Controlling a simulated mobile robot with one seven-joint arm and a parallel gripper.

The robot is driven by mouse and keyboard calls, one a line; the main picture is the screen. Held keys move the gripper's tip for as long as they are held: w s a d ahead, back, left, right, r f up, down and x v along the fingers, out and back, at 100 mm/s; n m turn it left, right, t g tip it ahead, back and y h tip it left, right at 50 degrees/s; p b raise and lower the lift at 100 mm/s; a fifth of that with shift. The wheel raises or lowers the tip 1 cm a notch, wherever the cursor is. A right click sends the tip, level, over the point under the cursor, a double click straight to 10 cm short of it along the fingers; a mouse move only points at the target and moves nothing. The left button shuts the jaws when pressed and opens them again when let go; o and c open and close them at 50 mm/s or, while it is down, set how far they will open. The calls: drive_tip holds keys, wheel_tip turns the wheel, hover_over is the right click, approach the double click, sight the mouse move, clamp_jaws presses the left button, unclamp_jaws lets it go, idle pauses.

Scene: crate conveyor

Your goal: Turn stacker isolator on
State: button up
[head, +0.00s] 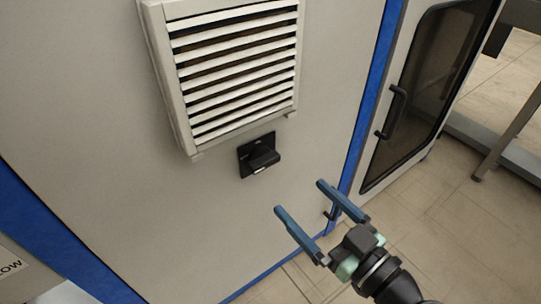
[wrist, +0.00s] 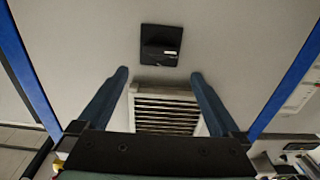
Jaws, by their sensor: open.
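The isolator (head: 262,156) is a black switch with a square plate and a protruding handle, set on the pale cabinet panel just below the vent. It also shows in the wrist view (wrist: 161,45) above and between my fingertips, with a small white mark on it. My gripper (head: 299,196), with two blue fingers, is open and empty. In the head view it is below and to the right of the switch, and apart from it. No label of the switch position can be read.
A louvred vent (head: 235,75) projects from the panel just above the switch. Blue trim (head: 372,95) edges the panel. To the right is a door with a dark window and a black handle (head: 393,111). The tiled floor at the right is mostly clear.

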sight(268, 164)
drive_tip(key=b+x, duration=0.1)
drive_tip(key=x, duration=1)
drive_tip(key=shift+b, duration=0.35)
drive_tip(key=c, duration=1.2)
drive_tip(key=shift+o, duration=0.2)
